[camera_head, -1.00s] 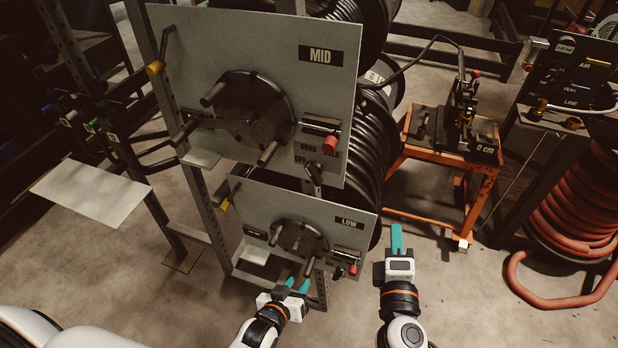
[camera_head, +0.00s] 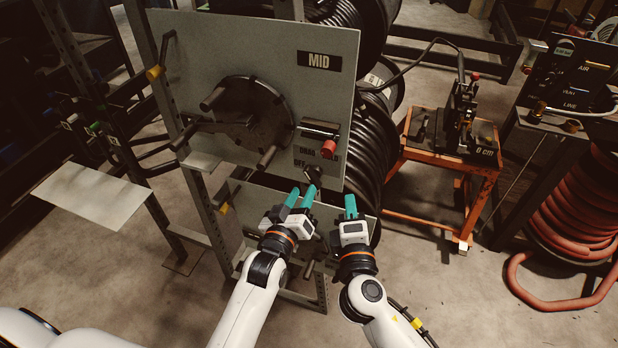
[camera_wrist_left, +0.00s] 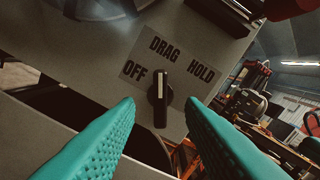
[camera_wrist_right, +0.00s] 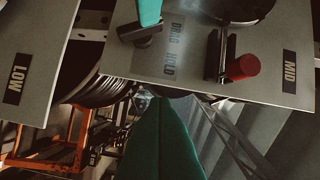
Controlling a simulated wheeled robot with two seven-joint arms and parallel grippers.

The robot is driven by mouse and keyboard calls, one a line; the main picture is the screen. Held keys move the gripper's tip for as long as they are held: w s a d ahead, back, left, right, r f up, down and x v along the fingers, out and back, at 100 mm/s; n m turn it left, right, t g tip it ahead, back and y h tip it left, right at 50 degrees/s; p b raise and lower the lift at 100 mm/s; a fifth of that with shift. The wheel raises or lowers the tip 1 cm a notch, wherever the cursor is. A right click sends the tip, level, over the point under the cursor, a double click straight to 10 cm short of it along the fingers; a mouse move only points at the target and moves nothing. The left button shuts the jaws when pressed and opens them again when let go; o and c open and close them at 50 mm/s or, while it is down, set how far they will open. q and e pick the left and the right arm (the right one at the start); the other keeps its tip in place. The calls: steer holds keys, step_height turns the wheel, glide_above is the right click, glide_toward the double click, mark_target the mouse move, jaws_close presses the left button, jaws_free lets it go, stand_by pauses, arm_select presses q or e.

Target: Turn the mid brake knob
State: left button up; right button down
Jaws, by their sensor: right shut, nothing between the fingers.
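The grey MID panel (camera_head: 320,90) stands upright. Its black brake knob (camera_head: 314,173) is at the lower right edge, under a printed label. My left gripper (camera_head: 302,189) is open just below the knob. Its teal fingers (camera_wrist_left: 161,118) are spread either side of the knob's lower end, with no visible contact. My right gripper (camera_head: 350,198) is shut and empty, right of the left one; it also shows in the right wrist view (camera_wrist_right: 163,110).
A red-tipped lever (camera_head: 327,148) sits just above the knob, and a crank wheel (camera_head: 245,122) to its left. The LOW panel (camera_wrist_right: 22,82) is below, mostly behind my grippers. Black hose reels (camera_head: 372,140) stand behind. An orange cart (camera_head: 440,160) is at right.

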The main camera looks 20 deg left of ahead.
mark_target(310, 179)
arm_select(q)
steer(key=shift+w+d, duration=0.1)
steer(key=shift+w, duration=2.55)
jaws_close()
